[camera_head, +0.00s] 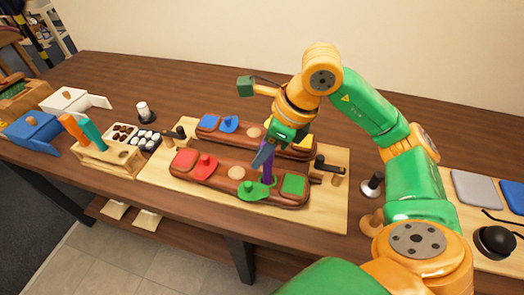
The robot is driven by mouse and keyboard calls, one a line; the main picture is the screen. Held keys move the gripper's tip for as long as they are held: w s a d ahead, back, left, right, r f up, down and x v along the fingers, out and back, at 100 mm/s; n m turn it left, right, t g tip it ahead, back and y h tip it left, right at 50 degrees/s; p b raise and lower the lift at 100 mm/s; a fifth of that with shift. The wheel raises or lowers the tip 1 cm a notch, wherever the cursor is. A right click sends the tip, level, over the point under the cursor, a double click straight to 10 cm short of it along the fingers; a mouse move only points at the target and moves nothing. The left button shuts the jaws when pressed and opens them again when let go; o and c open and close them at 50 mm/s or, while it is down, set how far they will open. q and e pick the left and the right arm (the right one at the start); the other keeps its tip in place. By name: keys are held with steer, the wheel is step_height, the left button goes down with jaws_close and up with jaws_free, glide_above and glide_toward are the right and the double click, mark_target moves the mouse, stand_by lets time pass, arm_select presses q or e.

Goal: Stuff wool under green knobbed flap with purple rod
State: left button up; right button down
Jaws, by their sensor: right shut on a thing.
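The green knobbed flap (254,191) lies on the front edge of the nearer brown saddle-like block (217,180), which rests on a pale wooden board. My right gripper (271,149) is above this block, shut on the purple rod (268,170). The rod points down, with its lower end close beside the green flap's knob; I cannot tell whether it touches. The wool is not clearly distinguishable; anything under the flap is hidden. My left gripper is not in view.
A second brown block with a blue knobbed flap (229,124) lies behind. A red knobbed flap (204,167) and green square (293,184) flank the nearer block's middle. At left are a wooden holder (108,157) and blue box (31,128). My right arm covers the right side.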

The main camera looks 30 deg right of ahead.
step_height(320, 180, up, 8)
steer(key=p, duration=0.7)
